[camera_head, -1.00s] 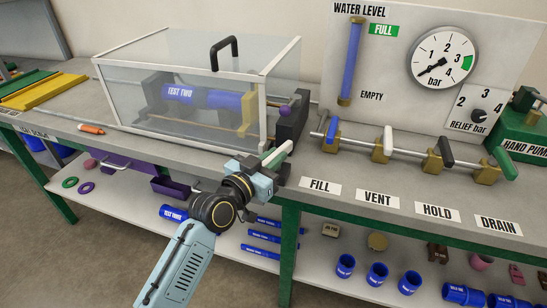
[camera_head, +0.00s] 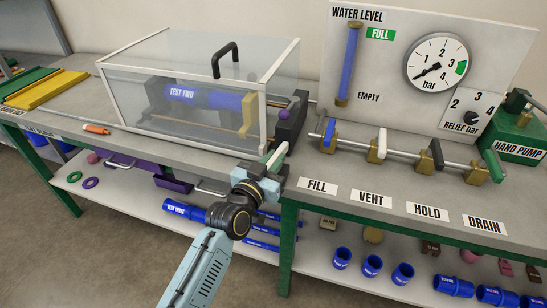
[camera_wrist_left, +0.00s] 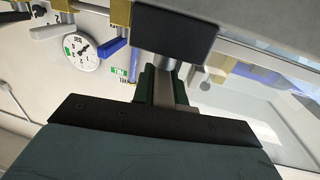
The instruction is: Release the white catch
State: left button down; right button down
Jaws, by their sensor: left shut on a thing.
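The white catch (camera_head: 277,155) is a short pale lever at the front right corner of the clear guard box (camera_head: 205,128), below the dark end block (camera_head: 291,122). My left gripper (camera_head: 270,160) is at the catch, with its arm reaching up from the bottom of the head view. It is shut on the catch. In the left wrist view, the pale bar of the catch (camera_wrist_left: 163,92) runs between the green-padded fingers of my left gripper (camera_wrist_left: 160,85), towards a dark block (camera_wrist_left: 175,36). The fingers hide part of the catch. My right gripper is not in view.
Inside the box lies a blue TEST TWO pipe (camera_head: 208,97). To the right, a rail carries several valves, including a blue-handled one (camera_head: 328,134) and a white-handled one (camera_head: 377,147). A gauge board (camera_head: 400,85) stands behind. The lower shelf (camera_head: 330,258) holds blue pipe pieces.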

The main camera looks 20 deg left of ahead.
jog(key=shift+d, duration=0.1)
pick_arm(q)
jog(key=c, duration=1.4)
grip_release()
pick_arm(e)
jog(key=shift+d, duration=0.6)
pick_arm(q)
jog(key=shift+s, duration=0.15)
